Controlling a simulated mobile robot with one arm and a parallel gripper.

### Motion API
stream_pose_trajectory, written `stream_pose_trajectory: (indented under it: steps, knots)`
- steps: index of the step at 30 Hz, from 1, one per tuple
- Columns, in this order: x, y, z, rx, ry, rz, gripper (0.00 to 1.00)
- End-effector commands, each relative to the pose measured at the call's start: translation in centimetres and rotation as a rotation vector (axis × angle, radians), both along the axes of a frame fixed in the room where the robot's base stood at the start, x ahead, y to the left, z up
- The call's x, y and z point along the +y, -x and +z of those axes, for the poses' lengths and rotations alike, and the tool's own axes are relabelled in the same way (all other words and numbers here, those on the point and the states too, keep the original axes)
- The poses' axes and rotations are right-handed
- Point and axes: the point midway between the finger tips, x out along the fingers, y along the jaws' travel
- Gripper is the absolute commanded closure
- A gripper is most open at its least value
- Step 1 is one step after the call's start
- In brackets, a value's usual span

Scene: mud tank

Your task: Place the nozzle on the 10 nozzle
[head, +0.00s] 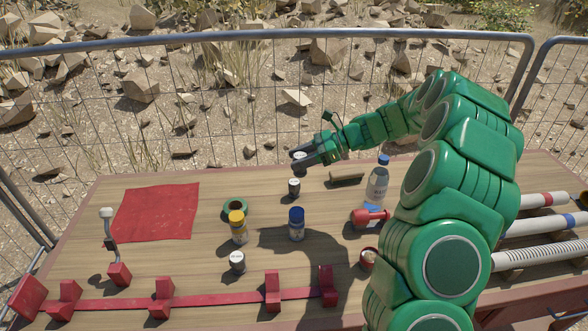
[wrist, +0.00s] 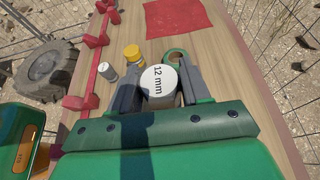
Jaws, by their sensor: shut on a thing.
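My gripper (head: 304,160) is shut on a nozzle with a round pale top marked "12 mm" in the wrist view (wrist: 160,82). In the head view the held nozzle (head: 300,155) shows only as a small pale top between the dark fingers, above the table. A small dark nozzle with a pale top (head: 294,187) stands upright on the table just below the gripper, apart from it. Another nozzle with a pale top (head: 237,262) stands nearer the front; it also shows in the wrist view (wrist: 107,71). I cannot read the labels on these two.
A yellow-capped container (head: 239,227), a blue-capped container (head: 296,224) and a green ring (head: 235,208) stand mid-table. A red rack (head: 200,300) runs along the front; a red cloth (head: 155,213) lies left.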

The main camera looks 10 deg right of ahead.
Motion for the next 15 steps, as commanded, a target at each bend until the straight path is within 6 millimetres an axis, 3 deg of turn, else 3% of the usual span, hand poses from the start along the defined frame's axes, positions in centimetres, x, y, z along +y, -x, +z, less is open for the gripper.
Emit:
stream_pose_trajectory:
  steps: [15]
  knots:
    - [0.5, -5.3, -3.5, 0.001, -0.001, 0.001, 0.84]
